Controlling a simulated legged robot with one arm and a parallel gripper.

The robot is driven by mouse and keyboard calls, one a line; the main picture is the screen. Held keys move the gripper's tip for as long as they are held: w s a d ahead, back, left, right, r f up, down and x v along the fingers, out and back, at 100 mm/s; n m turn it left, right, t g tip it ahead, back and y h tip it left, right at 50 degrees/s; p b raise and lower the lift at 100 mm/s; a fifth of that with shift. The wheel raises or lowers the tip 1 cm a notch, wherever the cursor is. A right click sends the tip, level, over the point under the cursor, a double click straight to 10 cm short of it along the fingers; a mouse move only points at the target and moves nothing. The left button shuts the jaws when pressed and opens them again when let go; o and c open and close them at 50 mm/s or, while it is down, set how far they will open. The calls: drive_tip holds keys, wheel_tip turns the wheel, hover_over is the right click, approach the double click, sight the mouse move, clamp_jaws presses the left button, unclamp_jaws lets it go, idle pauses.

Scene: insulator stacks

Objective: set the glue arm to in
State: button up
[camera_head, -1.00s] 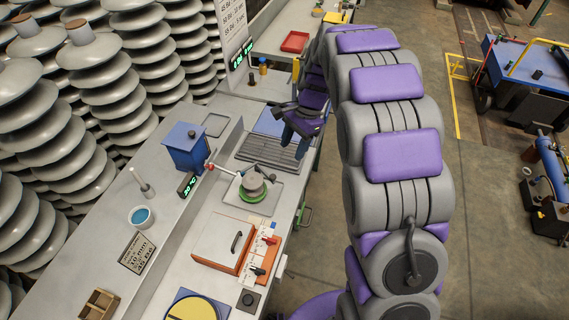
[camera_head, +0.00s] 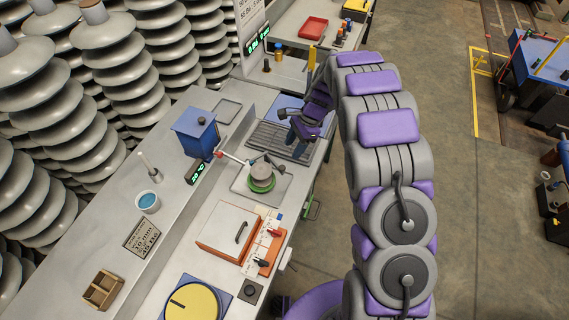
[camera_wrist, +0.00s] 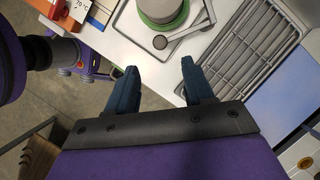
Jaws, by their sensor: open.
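A blue box (camera_head: 195,132) stands on the bench. A thin pale arm with a red end (camera_head: 222,154) reaches from it toward a grey round part on a green base (camera_head: 261,178). A dark lever with a ball end (camera_head: 275,164) shows at that part's right. In the wrist view the grey part on its green base (camera_wrist: 163,12) is cut by the top edge. A grey lever with a ball end (camera_wrist: 181,33) lies beside it. My gripper (camera_head: 292,130) is open and empty, above the bench near the slotted tray. Its two dark blue fingers (camera_wrist: 160,70) are apart, short of the lever.
A slotted grey tray (camera_head: 273,139) lies behind the round part. An orange-edged box with a handle (camera_head: 226,227), a panel with red switches (camera_head: 268,243) and a yellow disc (camera_head: 193,302) stand in front. A blue cup (camera_head: 147,201) is at left.

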sight(282, 167)
drive_tip(key=b+x, duration=0.1)
drive_tip(key=x, duration=0.8)
drive_tip(key=shift+f, duration=0.1)
clamp_jaws()
idle(0.4)
